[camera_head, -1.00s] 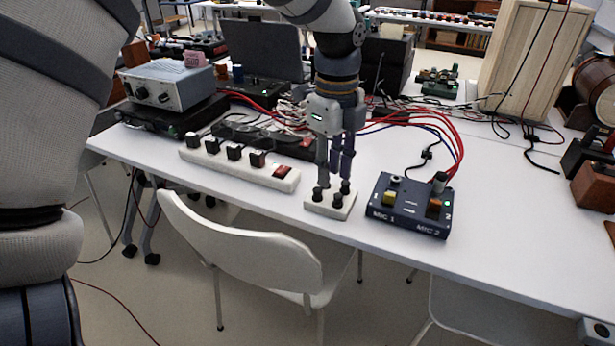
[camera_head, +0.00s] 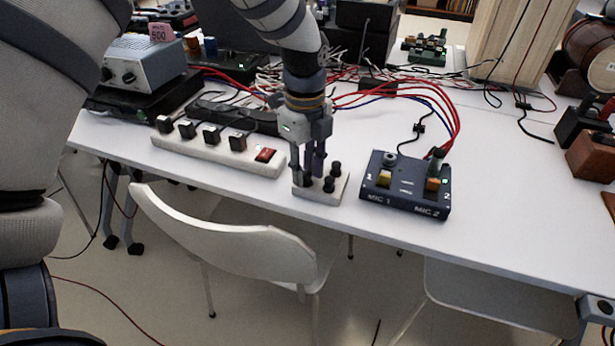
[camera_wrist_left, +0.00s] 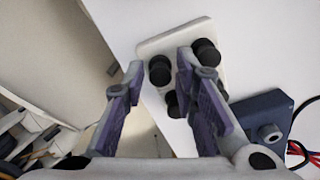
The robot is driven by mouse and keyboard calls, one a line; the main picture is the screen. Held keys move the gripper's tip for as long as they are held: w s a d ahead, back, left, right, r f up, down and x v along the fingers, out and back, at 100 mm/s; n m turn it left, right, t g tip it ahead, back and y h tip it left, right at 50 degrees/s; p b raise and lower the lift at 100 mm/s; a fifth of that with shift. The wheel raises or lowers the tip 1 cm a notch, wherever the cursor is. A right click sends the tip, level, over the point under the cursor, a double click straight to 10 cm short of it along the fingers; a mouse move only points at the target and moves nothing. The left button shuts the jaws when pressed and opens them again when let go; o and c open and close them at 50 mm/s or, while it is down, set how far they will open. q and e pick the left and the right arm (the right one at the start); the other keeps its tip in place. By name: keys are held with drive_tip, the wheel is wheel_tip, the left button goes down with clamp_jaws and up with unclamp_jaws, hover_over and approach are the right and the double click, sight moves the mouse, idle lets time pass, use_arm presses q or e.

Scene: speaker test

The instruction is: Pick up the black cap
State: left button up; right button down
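A small white block (camera_head: 312,193) with several black caps stands near the front edge of the white table. In the head view, two caps on its right side stand clear of the fingers, such as the front right black cap (camera_head: 328,184). My left gripper (camera_head: 307,180) points down at the block's left side, its fingers partly hiding the caps there. In the left wrist view, the left gripper (camera_wrist_left: 161,63) is open. One black cap (camera_wrist_left: 159,72) shows between its fingertips, with a gap to the left finger; contact with the right finger cannot be told. My right gripper is not in view.
A blue MIC 1/MIC 2 box (camera_head: 405,190) stands close to the block's right. A white power strip (camera_head: 215,150) lies to its left. Red and blue cables (camera_head: 400,92) run behind. A white chair (camera_head: 230,240) stands before the table (camera_head: 520,235).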

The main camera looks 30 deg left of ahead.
use_arm(q)
drive_tip(key=shift+f, duration=0.3)
drive_tip(key=c, duration=0.5)
